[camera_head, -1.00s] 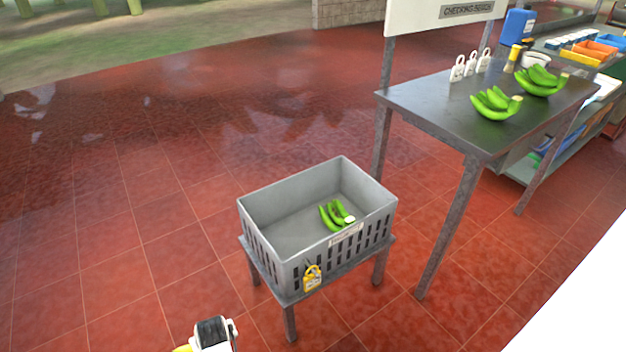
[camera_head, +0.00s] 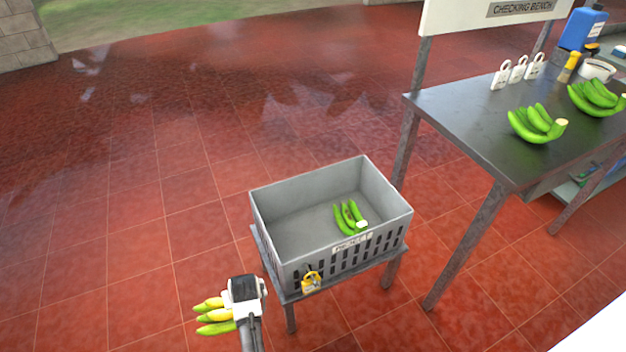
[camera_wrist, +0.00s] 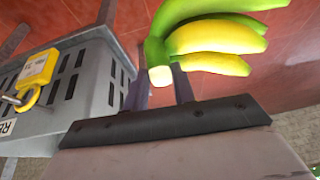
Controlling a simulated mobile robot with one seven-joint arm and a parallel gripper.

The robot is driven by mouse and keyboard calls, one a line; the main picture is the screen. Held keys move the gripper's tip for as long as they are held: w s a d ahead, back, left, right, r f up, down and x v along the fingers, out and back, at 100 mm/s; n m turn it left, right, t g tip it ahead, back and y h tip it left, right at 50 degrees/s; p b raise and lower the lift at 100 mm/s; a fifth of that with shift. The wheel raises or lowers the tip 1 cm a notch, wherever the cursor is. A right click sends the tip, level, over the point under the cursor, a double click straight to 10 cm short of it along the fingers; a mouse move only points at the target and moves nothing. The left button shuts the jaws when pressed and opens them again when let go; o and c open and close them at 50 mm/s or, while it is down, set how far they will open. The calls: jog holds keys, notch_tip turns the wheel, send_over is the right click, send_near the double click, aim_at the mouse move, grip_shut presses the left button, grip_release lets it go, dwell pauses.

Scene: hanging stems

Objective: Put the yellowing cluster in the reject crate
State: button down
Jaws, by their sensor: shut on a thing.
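The yellowing cluster (camera_head: 214,317) is a small bunch of bananas, yellow with green parts. My gripper (camera_head: 232,305) is shut on it at the bottom left of the head view. In the wrist view the cluster (camera_wrist: 205,40) sticks out past the fingers (camera_wrist: 160,88), its pale cut stem end between them. The reject crate (camera_head: 290,262) is grey, open-topped and slotted, on a low stand. It is right of and beyond my gripper, apart from it. A green cluster with dark marks (camera_head: 346,217) lies inside it. The crate wall also shows in the wrist view (camera_wrist: 90,88).
A yellow padlock tag (camera_head: 311,283) hangs on the crate's front. The checking bench (camera_head: 470,130) at the right bears two green clusters (camera_head: 536,124) (camera_head: 597,98) and several white padlock tags (camera_head: 517,70). Red tiled floor (camera_head: 130,190) is clear to the left.

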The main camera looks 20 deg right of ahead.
notch_tip(320, 180, up, 10)
jog(key=p, duration=0.7)
jog(key=shift+f, duration=0.2)
jog(key=shift+w+r+p, duration=0.1)
jog(key=shift+r+p, duration=0.05)
jog(key=shift+p, duration=0.15)
